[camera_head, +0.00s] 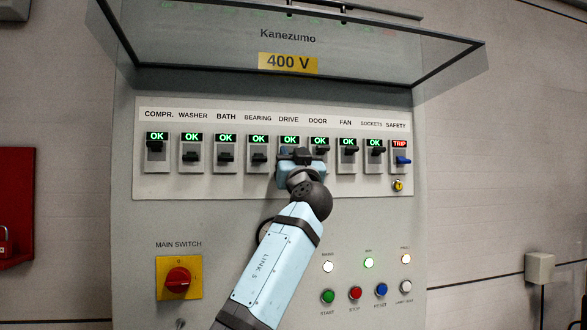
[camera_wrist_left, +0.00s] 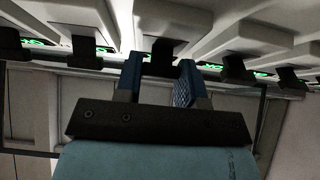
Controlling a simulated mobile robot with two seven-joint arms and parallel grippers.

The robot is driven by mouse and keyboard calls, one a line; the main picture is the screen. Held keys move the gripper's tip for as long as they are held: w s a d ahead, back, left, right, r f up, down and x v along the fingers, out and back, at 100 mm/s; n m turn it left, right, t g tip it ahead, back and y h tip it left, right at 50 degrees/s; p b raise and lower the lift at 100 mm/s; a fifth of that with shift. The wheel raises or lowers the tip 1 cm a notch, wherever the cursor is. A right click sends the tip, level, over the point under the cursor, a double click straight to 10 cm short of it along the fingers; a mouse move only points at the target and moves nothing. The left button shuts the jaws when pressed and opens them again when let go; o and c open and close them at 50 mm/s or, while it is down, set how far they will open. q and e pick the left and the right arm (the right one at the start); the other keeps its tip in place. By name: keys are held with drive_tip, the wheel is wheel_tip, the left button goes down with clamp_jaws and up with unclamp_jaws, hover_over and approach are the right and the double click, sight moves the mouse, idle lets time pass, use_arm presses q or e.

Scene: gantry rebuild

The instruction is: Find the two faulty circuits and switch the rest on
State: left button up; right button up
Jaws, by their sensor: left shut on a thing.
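A grey cabinet panel (camera_head: 145,180) carries a row of labelled breakers. My left gripper (camera_head: 296,153) is at the DRIVE breaker, shut on its black lever (camera_wrist_left: 163,55), and covers much of it. The COMPR. lever (camera_head: 155,146), DOOR lever (camera_head: 321,149), FAN lever (camera_head: 349,151) and SOCKETS lever (camera_head: 377,151) sit high. The WASHER lever (camera_head: 192,157), BATH lever (camera_head: 225,157) and BEARING lever (camera_head: 259,158) sit lower. These breakers and DRIVE show green OK. The SAFETY breaker shows red TRIP, its blue lever (camera_head: 403,160) low. My right gripper is out of view.
A clear cover (camera_head: 200,45) is raised above the row. Below are a red MAIN SWITCH (camera_head: 178,280) on a yellow plate, several push buttons (camera_head: 355,293) and three lit lamps (camera_head: 368,262). A small yellow knob (camera_head: 398,185) sits under SAFETY. Neighbouring levers are close beside my left fingers.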

use_arm(q)
drive_tip(key=shift+f, duration=0.15)
drive_tip(key=o, duration=0.9)
drive_tip(key=shift+o, duration=0.2)
drive_tip(key=b+v, duration=0.2)
drive_tip(key=v, duration=1.1)
drive_tip(key=shift+s+f, duration=0.15)
drive_tip(key=shift+s, duration=0.15)
